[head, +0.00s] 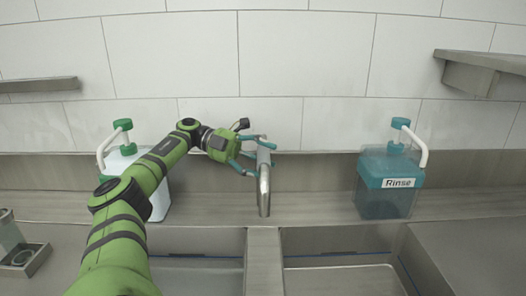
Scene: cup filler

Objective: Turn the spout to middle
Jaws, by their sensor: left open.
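The metal spout (264,188) stands at the back of the sink, in the middle of the head view. Its end points toward me, above the divider between the two basins. My left arm comes in from the lower left. Its green gripper (256,155) is at the upper part of the spout, with its teal fingers apart. One finger is on the far side of the spout and one on the near left side; I cannot tell whether they touch it. My right gripper is not in view.
A teal dispenser marked Rinse (390,183) stands right on the ledge. A white dispenser with a green pump (123,147) stands left, partly behind my arm. Two basins lie in front, split by a divider (264,262). A shelf (482,72) juts out at upper right.

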